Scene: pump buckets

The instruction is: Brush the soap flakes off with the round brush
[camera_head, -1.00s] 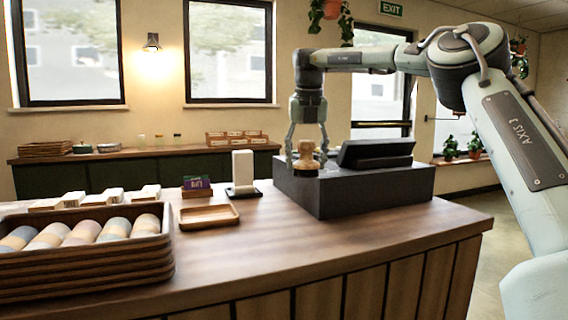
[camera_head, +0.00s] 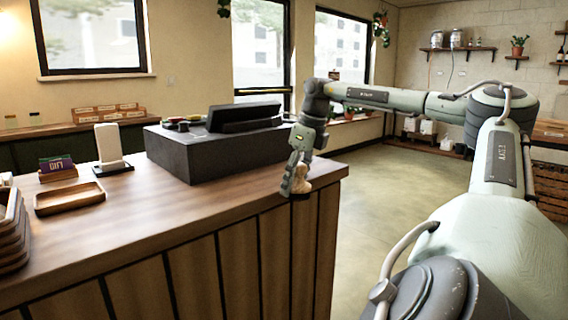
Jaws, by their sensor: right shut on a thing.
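My right gripper (camera_head: 295,182) is shut on the round brush (camera_head: 301,183), a small pale wooden piece with a knob. It holds the brush low at the right end of the wooden counter (camera_head: 215,208), close to its edge. I cannot tell whether the brush touches the counter top. The fingers hide part of the brush. No soap flakes can be made out. My left gripper is not in view.
A dark grey block (camera_head: 200,155) with a black screen (camera_head: 243,117) stands left of my right gripper. A white upright device (camera_head: 109,144), a purple card holder (camera_head: 57,167) and a wooden tray (camera_head: 69,198) are farther left. Open floor (camera_head: 390,185) lies right of the counter.

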